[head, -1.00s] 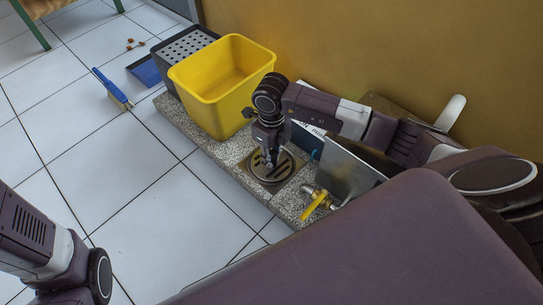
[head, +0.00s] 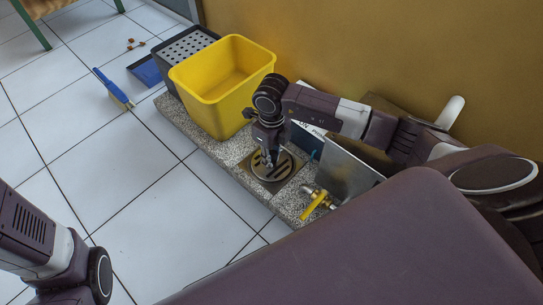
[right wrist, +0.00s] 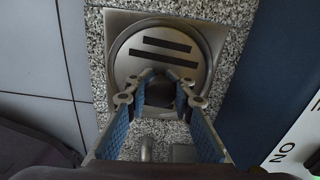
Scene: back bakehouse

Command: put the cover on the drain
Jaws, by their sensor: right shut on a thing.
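The drain cover (head: 268,176) is a round metal disc with dark slots. It lies over the square metal drain frame (head: 293,174) set in the speckled stone ledge. In the right wrist view the cover (right wrist: 150,38) looks roughly centred on the frame (right wrist: 217,32), whose corners show around it; the drain opening is hidden. I cannot tell whether the cover is fully flush. My right gripper (head: 268,160) points down at the cover and is shut on it near its middle. Its blue-padded fingers show in the right wrist view (right wrist: 165,85). My left gripper is out of view.
A blue-and-white sign (head: 308,138) leans behind.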

